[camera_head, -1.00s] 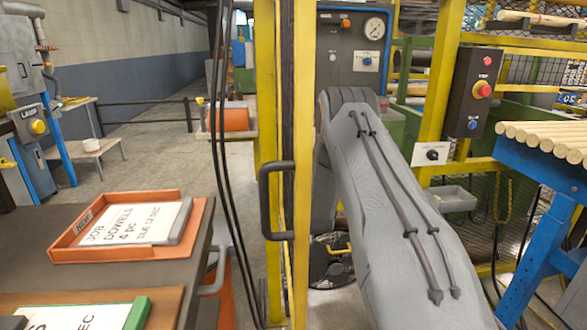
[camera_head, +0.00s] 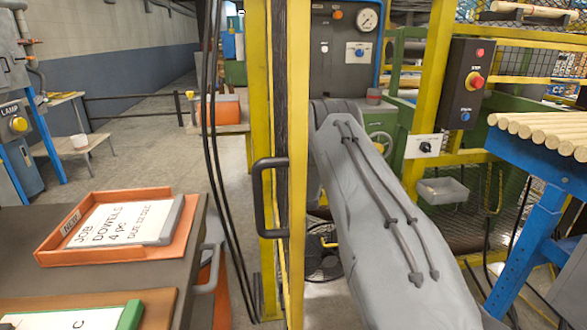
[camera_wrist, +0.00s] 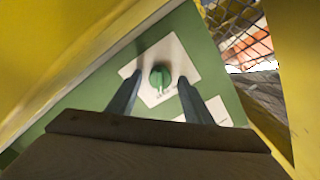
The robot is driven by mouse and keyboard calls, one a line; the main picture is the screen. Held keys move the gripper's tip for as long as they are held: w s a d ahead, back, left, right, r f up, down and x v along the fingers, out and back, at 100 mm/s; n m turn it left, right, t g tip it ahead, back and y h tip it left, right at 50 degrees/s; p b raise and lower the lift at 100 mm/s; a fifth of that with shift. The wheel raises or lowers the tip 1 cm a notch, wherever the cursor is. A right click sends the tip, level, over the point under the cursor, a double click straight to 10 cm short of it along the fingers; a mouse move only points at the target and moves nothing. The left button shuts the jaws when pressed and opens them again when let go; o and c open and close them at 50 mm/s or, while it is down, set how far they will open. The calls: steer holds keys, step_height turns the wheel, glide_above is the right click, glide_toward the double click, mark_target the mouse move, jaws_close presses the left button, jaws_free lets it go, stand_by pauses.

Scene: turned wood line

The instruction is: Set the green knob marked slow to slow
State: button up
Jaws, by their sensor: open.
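The green knob (camera_wrist: 160,77) shows in the wrist view on a white plate (camera_wrist: 176,94) fixed to a green panel. Small dark marks stand on the plate near the knob, too small to read. My gripper (camera_wrist: 159,86) is open, with one finger at each side of the knob in the picture; I cannot tell whether the fingers touch it. The knob seems free of the jaws. In the head view my grey arm reaches away behind the yellow post, and the gripper and green knob are hidden there.
Yellow posts (camera_head: 427,95) and wire mesh (camera_wrist: 229,27) stand close around the arm. A stop box (camera_head: 465,82) with a red button hangs at right. Dowels (camera_head: 550,132) lie on a blue stand. An orange tray (camera_head: 60,250) sits on the bench at left.

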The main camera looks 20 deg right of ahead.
steer(key=c, duration=1.1)
steer(key=shift+o, duration=0.2)
steer(key=shift+n, duration=0.4)
steer(key=n+b, duration=0.3)
steer(key=n, duration=0.2)
steer(key=n+b, duration=0.2)
steer(key=n, duration=0.4)
steer(key=shift+a, duration=0.1)
steer(key=o, duration=1.1)
steer(key=shift+c, duration=0.2)
